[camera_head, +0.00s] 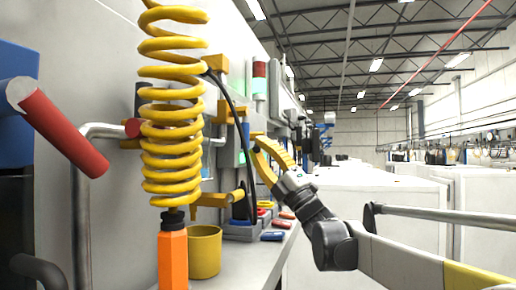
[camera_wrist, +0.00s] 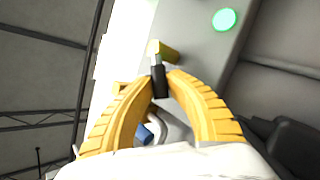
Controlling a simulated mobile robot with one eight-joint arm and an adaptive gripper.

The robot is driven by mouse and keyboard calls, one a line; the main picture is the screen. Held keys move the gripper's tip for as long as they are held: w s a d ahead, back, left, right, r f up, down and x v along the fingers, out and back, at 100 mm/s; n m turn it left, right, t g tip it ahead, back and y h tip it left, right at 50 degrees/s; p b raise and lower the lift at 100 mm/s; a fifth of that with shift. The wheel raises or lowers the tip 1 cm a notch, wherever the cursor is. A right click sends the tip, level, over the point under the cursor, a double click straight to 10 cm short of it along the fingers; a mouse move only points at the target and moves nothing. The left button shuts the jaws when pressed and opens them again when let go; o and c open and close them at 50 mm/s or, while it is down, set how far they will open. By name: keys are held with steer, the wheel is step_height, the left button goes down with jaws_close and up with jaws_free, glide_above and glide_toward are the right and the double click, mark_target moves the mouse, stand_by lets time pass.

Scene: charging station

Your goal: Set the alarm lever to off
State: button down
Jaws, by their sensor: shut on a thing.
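My gripper (camera_wrist: 161,82) has yellow ribbed fingers, and in the wrist view their tips close on a small black lever (camera_wrist: 158,76). This looks like the alarm lever. It sticks out from a pale grey panel (camera_wrist: 205,60), with a light metal part at its upper end. In the head view my gripper (camera_head: 256,142) reaches to the equipment along the left wall. There the lever is hidden or too small to make out, and its on or off position cannot be told.
A round green light (camera_wrist: 224,20) glows on the panel. In the head view a yellow coiled hose (camera_head: 172,110) with an orange end (camera_head: 172,258) hangs close in front. A yellow cup (camera_head: 205,254) and small coloured items stand on the bench. White cabinets (camera_head: 370,205) stand to the right.

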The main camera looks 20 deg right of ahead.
steer(key=c, duration=1.3)
jaws_free()
steer(key=shift+w, duration=0.15)
steer(key=shift+c, duration=0.2)
steer(key=v, duration=1.2)
